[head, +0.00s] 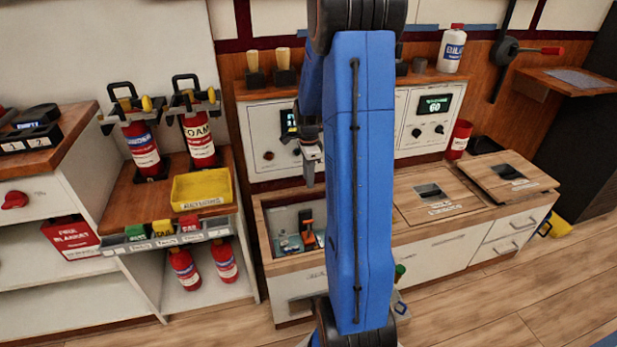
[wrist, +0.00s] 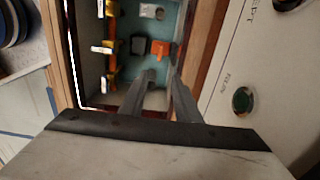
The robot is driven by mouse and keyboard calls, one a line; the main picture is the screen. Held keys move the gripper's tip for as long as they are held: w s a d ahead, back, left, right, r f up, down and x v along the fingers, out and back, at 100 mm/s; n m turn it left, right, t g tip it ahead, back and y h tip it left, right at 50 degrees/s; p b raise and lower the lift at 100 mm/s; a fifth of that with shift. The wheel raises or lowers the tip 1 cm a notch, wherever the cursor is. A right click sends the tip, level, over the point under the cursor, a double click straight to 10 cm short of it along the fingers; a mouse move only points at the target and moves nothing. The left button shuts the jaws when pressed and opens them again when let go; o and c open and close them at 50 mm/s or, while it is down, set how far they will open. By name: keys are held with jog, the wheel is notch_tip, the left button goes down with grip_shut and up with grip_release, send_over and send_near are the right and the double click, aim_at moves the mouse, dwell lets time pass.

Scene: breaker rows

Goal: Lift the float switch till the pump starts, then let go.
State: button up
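An orange piece (head: 306,222) with a dark part stands in the open bay (head: 267,222) of the low counter; I take it to be the float switch. In the wrist view the orange piece (wrist: 160,47) lies just beyond my fingertips, beside a dark block. My gripper (head: 310,182) hangs above the bay, pointing down. In the wrist view my gripper (wrist: 162,66) shows two grey fingers with a gap between them and nothing held. Whether a finger touches the orange piece cannot be told. My arm hides part of the counter in the head view.
Yellow-and-white parts (wrist: 107,47) line the bay's side in the wrist view. A yellow tray (head: 201,188) and fire extinguishers (head: 198,139) stand left. Covered hatches (head: 440,196) are on the right.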

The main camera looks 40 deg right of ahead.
dwell(0.5)
jog(key=s+a+r+n+t, duration=0.1)
jog(key=s+a+r+n, duration=0.3)
jog(key=a+r+n, duration=0.35)
jog(key=s+a+r+n+t, duration=0.1)
jog(key=s+a+r+n, duration=0.3)
jog(key=a+r, duration=0.5)
jog(key=s+a+r+n+t, duration=0.2)
jog(key=s+a+n, duration=0.9)
jog(key=s, duration=0.6)
jog(key=shift+s+a+r+n+t, duration=0.15)
jog(key=shift+a+r+n+t, duration=0.25)
jog(key=shift+a+r, duration=0.35)
